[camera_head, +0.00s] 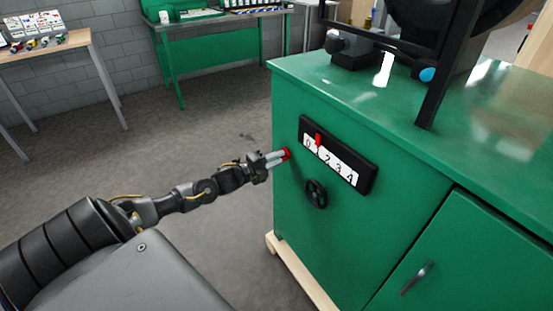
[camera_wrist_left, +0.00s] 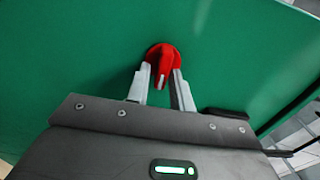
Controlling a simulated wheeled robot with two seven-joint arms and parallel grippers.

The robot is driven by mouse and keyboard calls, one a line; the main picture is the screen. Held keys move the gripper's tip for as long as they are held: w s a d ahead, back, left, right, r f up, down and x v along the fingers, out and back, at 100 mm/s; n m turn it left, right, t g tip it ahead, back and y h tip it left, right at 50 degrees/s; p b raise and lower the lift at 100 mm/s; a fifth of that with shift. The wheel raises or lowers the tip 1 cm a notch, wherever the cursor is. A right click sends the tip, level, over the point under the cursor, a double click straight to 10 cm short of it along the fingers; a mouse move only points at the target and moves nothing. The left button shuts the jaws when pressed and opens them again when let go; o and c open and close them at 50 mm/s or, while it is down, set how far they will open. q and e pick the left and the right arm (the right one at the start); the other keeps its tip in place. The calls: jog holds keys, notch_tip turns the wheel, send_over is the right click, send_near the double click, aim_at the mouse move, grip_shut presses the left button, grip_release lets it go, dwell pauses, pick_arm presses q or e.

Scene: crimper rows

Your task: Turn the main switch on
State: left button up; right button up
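The main switch (camera_head: 286,153) is a small red rotary knob on the left part of the green cabinet's front. In the left wrist view the red switch (camera_wrist_left: 163,58) has its grip pointing down and slightly left, with a pale mark near the end. My left gripper (camera_head: 277,157) reaches it from the left. In the left wrist view its two grey fingers (camera_wrist_left: 162,75) stand on either side of the red grip, tips against it as far as I can see. My right gripper is not in view.
The green cabinet (camera_head: 400,245) carries a black numbered scale (camera_head: 337,160) with a red pointer near the low end, and a black handwheel (camera_head: 316,194) below it. A dark machine (camera_head: 440,50) stands on top. Tables stand behind; the floor to the left is clear.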

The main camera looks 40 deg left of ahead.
pick_arm(q)
jog(key=shift+o, duration=0.9)
jog(key=shift+a, duration=0.1)
jog(key=v, duration=1)
jog(key=shift+s, duration=0.4)
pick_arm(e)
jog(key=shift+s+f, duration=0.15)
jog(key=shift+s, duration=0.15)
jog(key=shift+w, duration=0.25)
